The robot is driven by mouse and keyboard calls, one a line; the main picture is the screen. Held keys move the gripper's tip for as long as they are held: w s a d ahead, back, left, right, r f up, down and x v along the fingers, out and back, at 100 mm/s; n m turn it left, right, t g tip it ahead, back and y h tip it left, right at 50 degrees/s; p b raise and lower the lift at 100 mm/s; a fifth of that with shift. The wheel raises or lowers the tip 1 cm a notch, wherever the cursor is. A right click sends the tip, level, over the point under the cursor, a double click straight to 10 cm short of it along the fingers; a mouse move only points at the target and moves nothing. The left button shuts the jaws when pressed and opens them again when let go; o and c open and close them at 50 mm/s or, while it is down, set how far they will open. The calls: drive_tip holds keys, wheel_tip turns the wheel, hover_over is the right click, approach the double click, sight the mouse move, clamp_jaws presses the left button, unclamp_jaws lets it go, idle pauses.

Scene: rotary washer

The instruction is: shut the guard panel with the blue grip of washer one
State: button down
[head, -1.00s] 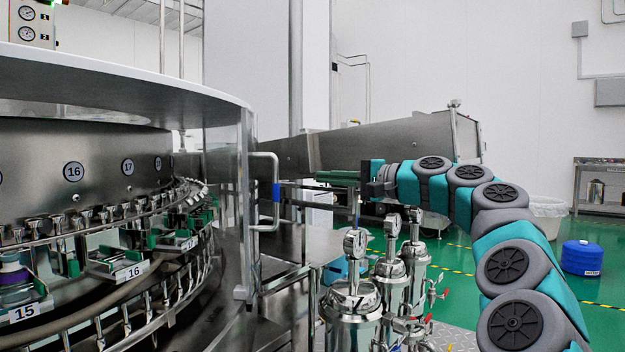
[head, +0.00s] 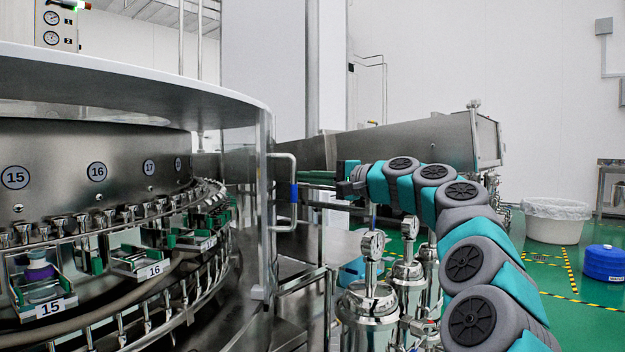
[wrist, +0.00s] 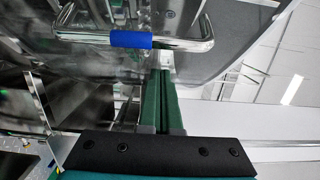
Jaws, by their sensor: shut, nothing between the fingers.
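The guard panel (head: 240,165) of the round washer is a clear, metal-edged sheet standing upright. Left of it the washer's front is open, with the numbered stations showing. Its metal bar handle (head: 283,228) carries a blue grip (head: 293,193); the blue grip also shows in the wrist view (wrist: 130,39) near the top. My gripper (head: 300,181) reaches in from the right, its dark green fingers shut and empty. In the wrist view its fingertips (wrist: 160,75) are together just below the handle bar, slightly right of the blue grip. I cannot tell whether they touch it.
Steel filter housings with gauges (head: 370,300) stand below my arm. A steel channel (head: 400,150) runs behind it.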

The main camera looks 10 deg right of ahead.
drive_tip(key=shift+s+a+f, duration=0.1)
drive_tip(key=shift+s+a, duration=0.2)
drive_tip(key=shift+s, duration=0.25)
drive_tip(key=shift+s+a, duration=0.3)
drive_tip(key=shift+s, duration=0.2)
drive_tip(key=shift+s, duration=0.1)
